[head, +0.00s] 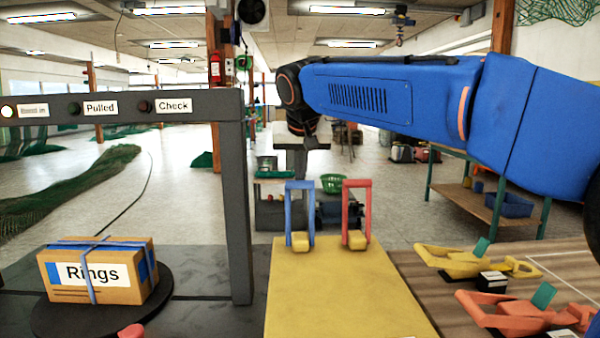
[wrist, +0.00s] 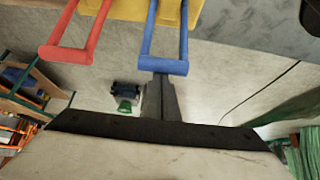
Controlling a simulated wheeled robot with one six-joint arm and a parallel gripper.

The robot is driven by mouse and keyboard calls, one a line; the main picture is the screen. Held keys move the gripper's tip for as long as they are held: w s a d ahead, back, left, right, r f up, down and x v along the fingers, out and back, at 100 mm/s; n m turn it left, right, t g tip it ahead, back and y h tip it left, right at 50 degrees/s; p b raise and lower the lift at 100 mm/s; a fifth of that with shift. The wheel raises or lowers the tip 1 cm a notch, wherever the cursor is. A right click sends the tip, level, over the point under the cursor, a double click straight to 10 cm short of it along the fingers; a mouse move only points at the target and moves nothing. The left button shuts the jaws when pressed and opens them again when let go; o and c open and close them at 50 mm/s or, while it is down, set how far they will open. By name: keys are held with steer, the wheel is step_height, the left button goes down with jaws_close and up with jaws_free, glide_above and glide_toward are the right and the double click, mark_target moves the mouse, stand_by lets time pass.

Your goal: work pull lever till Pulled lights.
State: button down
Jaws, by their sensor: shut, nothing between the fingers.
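Two upright loop levers stand at the far end of a yellow panel (head: 345,290): a blue lever (head: 300,215) on the left and a red lever (head: 357,212) on the right. No label shows which is the pull lever. My gripper (wrist: 160,82) is shut and empty, its tips close to the crossbar of the blue lever (wrist: 163,65) in the wrist view; I cannot tell whether they touch. The red lever (wrist: 65,55) is off to the left there. The Pulled lamp (head: 74,108) is dark. The Check lamp (head: 145,107) is dark; the leftmost lamp (head: 8,111) is lit white.
A strapped Rings box (head: 100,272) sits on a black round plate (head: 55,318) at left. A grey post (head: 236,210) carries the lamp beam. Yellow (head: 465,262) and red (head: 505,310) clamp-like devices lie at right. The floor behind the levers holds a cart and green basket (head: 333,183).

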steer(key=s+t, duration=0.2)
steer(key=s, duration=0.1)
steer(key=s+t, duration=0.1)
steer(key=s, duration=0.2)
steer(key=shift+s+f+t, duration=0.15)
steer(key=shift+t, duration=0.25)
steer(key=s+f+t, duration=0.1)
steer(key=s+f, duration=0.6)
steer(key=s, duration=0.3)
steer(key=shift+s+t, duration=0.2)
steer(key=shift+t, duration=0.1)
steer(key=shift+d, duration=0.1)
steer(key=shift+r, duration=2.6)
steer(key=s, duration=0.9)
steer(key=shift+s, duration=0.4)
